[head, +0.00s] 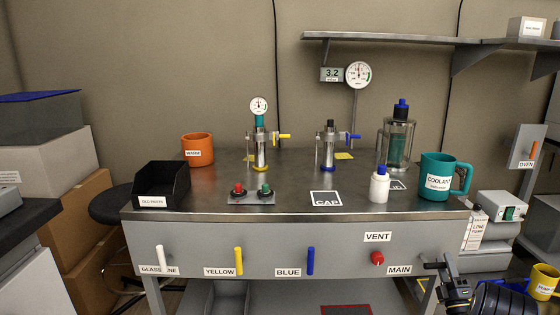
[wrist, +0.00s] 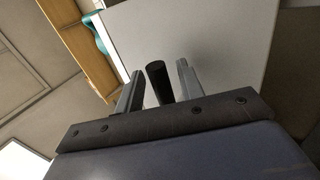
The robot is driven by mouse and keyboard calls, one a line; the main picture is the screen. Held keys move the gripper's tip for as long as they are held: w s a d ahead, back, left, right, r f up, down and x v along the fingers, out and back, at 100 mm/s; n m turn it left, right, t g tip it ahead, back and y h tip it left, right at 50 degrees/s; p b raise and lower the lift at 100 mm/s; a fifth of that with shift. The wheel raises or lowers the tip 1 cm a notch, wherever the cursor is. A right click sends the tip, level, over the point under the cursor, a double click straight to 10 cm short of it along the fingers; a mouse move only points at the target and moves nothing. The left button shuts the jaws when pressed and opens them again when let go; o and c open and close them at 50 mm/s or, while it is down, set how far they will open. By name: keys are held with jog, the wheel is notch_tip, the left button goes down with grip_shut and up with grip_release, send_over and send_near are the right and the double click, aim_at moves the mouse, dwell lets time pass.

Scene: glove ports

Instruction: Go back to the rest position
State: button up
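My gripper (head: 438,264) is at the lower right in the head view, in front of the bench's right end and below its top. In the wrist view my gripper (wrist: 158,85) shows two grey fingers standing apart. A short dark cylinder shows between the fingers; I cannot tell what it is, and no grip on it is visible. In the head view nothing clear is seen held.
The steel bench (head: 290,207) carries an orange mug (head: 197,150), a black bin (head: 161,182), two valve stands, a white bottle (head: 379,186) and a teal coolant mug (head: 437,178). The red vent knob (head: 377,258) is on the front panel, left of my gripper. A yellow mug (head: 544,281) is right.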

jog(key=shift+s+f+m+h, duration=0.3)
jog(key=shift+m+h, duration=0.1)
jog(key=shift+m, duration=0.1)
jog(key=p+v, duration=0.3)
jog(key=v, duration=0.7)
jog(key=b+x, duration=0.3)
jog(key=x, duration=0.8)
jog(key=shift+w, duration=0.1)
jog(key=shift+r+n+y, duration=0.15)
jog(key=shift+n+y, duration=0.65)
jog(key=shift+n, duration=0.2)
jog(key=shift+a+r+n+g+y, duration=0.1)
jog(key=shift+r+n+g+y, duration=0.1)
jog(key=shift+n+y, duration=0.55)
jog(key=shift+r+n+g+y, duration=0.1)
jog(key=shift+r+n+y, duration=0.1)
jog(key=shift+n+y, duration=0.55)
jog(key=shift+a+r+n, duration=0.1)
jog(key=shift+r+n, duration=0.05)
jog(key=shift+n, duration=0.15)
